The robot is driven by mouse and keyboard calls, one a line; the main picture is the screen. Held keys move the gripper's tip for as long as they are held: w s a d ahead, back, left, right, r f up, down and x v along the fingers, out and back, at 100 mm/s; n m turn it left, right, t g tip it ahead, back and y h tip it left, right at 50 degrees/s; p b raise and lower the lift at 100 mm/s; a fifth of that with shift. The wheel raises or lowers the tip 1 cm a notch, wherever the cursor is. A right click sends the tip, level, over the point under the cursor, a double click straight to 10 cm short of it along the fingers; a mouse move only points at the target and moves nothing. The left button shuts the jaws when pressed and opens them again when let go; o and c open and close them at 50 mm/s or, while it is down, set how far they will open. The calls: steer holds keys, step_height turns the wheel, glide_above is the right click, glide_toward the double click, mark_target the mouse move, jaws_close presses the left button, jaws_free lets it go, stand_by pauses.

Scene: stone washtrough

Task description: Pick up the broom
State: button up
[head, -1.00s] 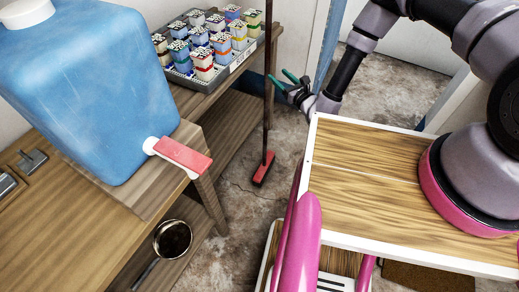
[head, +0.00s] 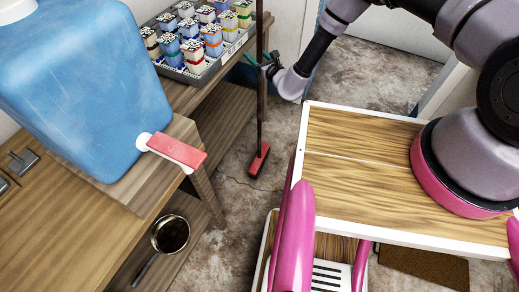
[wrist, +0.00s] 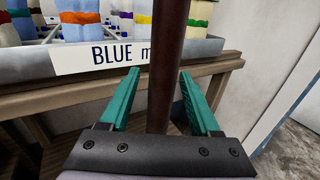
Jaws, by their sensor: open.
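The broom (head: 261,115) stands upright, with a thin dark brown handle and a red head (head: 259,160) on the floor beside the wooden bench. In the wrist view its brown handle (wrist: 164,70) runs up between the two teal fingers of my gripper (wrist: 160,95). The fingers are open, with a visible gap on each side of the handle. In the head view my gripper (head: 268,62) is at the upper part of the handle. The broom's head is out of the wrist view.
A grey tray (head: 222,66) of several bottles, labelled "BLUE", sits on the bench close to my gripper. A blue water container (head: 75,85) with a red tap (head: 177,151) stands nearer. A pan (head: 171,234) is on the lower shelf. Bare floor (head: 365,80) lies right of the broom.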

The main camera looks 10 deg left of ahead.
jaws_close()
steer(key=shift+r, duration=0.1)
